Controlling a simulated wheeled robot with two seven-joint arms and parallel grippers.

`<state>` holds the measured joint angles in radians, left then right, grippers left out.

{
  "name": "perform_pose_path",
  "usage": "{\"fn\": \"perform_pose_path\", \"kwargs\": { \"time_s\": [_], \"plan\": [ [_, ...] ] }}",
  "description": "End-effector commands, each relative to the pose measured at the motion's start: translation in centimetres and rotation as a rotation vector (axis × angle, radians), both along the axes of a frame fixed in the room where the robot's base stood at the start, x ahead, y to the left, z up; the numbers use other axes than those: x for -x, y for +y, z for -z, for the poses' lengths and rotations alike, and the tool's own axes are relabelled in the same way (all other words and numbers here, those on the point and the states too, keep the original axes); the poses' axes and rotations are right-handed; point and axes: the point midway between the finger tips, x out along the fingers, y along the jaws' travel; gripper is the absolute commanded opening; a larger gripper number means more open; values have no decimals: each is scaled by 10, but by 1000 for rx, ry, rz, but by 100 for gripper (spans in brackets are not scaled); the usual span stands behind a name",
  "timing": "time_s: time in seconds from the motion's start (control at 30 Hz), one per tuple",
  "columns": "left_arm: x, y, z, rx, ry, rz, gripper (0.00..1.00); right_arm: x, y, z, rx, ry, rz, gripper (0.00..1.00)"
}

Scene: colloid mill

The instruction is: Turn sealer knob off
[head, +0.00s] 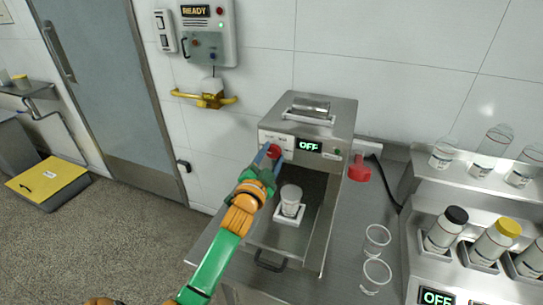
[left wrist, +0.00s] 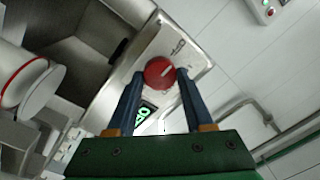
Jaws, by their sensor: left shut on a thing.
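The sealer (head: 333,113) is a steel box on the counter with a front panel and a green display (head: 308,146) that reads OFF. Its red knob (head: 274,151) is on the left of that panel, and it also shows in the left wrist view (left wrist: 159,72) with a pale pointer line. My left gripper (head: 270,155) is at the knob, with its two blue fingers (left wrist: 155,85) on either side of it, shut on it. My right gripper is not in view.
A white cup (head: 290,197) stands on a small holder in the sealer's open bay. Empty glasses (head: 377,238) and a rack of capped jars (head: 446,229) stand to the right.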

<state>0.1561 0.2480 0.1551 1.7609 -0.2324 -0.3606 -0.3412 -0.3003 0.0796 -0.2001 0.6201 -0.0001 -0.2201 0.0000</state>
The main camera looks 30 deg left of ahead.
Motion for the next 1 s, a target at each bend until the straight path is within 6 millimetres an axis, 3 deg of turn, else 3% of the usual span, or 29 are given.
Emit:
{"fn": "perform_pose_path", "kwargs": {
  "time_s": [0.37,0.4,0.47,0.5,0.8,1.0],
  "plan": [
    [0,0,-1,5,-3,0,0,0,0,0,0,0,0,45],
    [0,0,-1,5,-3,0,62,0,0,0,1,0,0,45],
    [0,0,-1,4,-3,0,79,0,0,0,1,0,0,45],
    [0,0,-1,4,-3,0,81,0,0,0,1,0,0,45],
    [3,-1,1,3,-1,0,81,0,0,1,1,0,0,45],
    [34,-10,5,4,0,2,81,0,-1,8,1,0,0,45]
  ]
}}
